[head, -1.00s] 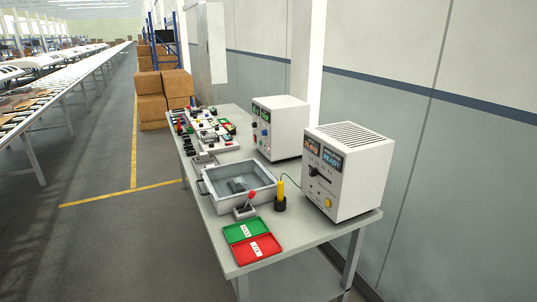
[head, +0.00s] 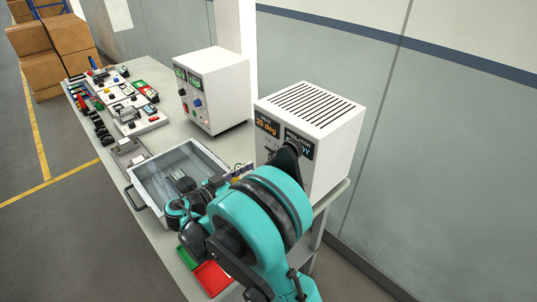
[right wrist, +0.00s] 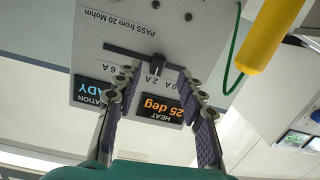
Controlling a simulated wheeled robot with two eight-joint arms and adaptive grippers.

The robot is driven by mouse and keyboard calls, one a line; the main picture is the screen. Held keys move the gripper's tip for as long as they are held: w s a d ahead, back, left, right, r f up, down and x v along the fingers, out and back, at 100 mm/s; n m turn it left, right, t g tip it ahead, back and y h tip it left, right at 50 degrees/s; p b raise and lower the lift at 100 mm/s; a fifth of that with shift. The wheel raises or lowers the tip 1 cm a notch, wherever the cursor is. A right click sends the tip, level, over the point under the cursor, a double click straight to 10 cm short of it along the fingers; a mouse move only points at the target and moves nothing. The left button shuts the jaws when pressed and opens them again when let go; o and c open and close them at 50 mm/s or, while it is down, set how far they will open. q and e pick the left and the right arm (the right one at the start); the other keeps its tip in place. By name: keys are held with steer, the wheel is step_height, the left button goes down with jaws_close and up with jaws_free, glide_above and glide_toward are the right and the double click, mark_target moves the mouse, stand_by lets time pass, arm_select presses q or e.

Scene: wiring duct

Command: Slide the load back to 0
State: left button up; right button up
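The white station box (head: 312,125) stands at the right end of the table. Its front panel shows upside down in the right wrist view. The load slider's black knob (right wrist: 157,59) sits in a dark slot, near the 2 A mark; the 0 A mark lies to its right in that view and 6 A to its left. My right gripper (right wrist: 163,72) is open, its purple-padded fingers either side of the knob, apart from each other. It also shows in the head view (head: 243,170), mostly hidden by my teal arm. My left gripper is not in view.
A yellow probe (right wrist: 270,35) on a green wire is close to the right finger. A heat display (right wrist: 160,110) reads 25 deg. A second white instrument (head: 213,90) stands behind.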

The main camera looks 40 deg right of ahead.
mark_target(270, 158)
steer(key=shift+m+h, duration=0.7)
steer(key=shift+m, duration=0.1)
steer(key=d, duration=0.2)
steer(key=d+b, duration=0.1)
steer(key=d, duration=0.2)
steer(key=w+d, duration=0.1)
steer(key=d, duration=0.1)
steer(key=shift+d+r+b, duration=0.25)
steer(key=shift+r+b, duration=0.1)
steer(key=shift+w, duration=0.1)
jaws_close()
